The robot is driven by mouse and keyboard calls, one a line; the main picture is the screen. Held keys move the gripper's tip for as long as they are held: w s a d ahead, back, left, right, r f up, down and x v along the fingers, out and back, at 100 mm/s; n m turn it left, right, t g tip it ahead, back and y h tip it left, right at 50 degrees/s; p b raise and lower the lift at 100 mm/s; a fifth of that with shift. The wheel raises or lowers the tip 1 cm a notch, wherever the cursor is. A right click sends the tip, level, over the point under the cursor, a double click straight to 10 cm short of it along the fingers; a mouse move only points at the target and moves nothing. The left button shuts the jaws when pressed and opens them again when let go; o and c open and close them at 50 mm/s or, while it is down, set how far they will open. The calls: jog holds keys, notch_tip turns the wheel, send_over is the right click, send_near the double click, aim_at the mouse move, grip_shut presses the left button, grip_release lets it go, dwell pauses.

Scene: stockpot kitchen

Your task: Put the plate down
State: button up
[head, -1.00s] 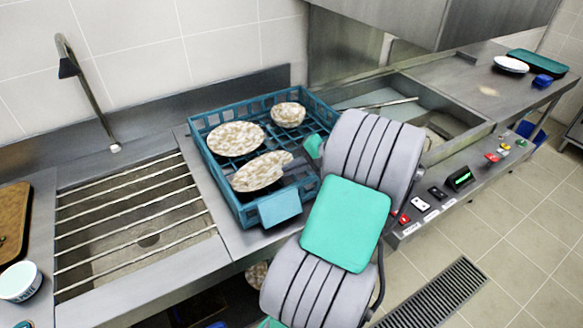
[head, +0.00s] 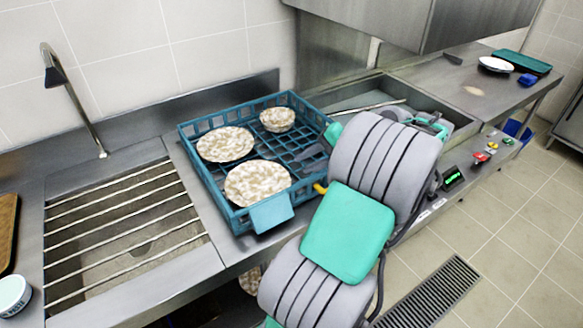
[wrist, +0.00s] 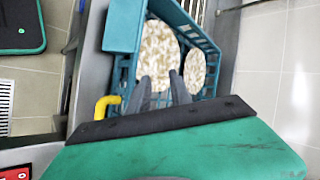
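A round plate with a mottled white-and-tan surface (head: 258,184) lies about flat in the front of the blue rack (head: 241,217). Two more mottled dishes, a plate (head: 225,144) and a smaller bowl (head: 277,119), sit farther back in it. My gripper (head: 308,152) is over the rack's right side, to the right of the front plate and apart from it. In the wrist view, the two dark fingers (wrist: 160,88) are spread with nothing between them. A mottled plate (wrist: 150,45) and another mottled dish (wrist: 195,70) show beyond the fingertips.
A sink with bars (head: 125,225) and a tap (head: 75,95) are left of the rack. A light blue tag (head: 271,213) hangs on the rack's front. A recessed basin is behind my arm, and a white plate (head: 496,65) stands at the far right.

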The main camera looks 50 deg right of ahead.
jog(key=w+a+n+g, duration=0.1)
jog(key=w+a+n, duration=0.1)
jog(key=w+a, duration=0.35)
jog(key=w+a+r+n+g, duration=0.1)
jog(key=w+a+n+g, duration=0.15)
jog(key=a, duration=0.55)
jog(key=w+a+n+g, duration=0.1)
jog(key=w+a+n, duration=0.25)
jog(key=a, duration=0.35)
jog(key=s+a+f+n+h, duration=0.1)
jog(key=s+a+n, duration=0.2)
jog(key=a, duration=0.5)
jog(key=s+a+f+n+g+h, duration=0.1)
jog(key=s+a+f+n+h, duration=0.1)
jog(key=s+a, duration=0.4)
jog(key=shift+s+a+n+h, duration=0.25)
jog(key=shift+a+n+h, duration=0.05)
jog(key=shift+a+n, duration=0.7)
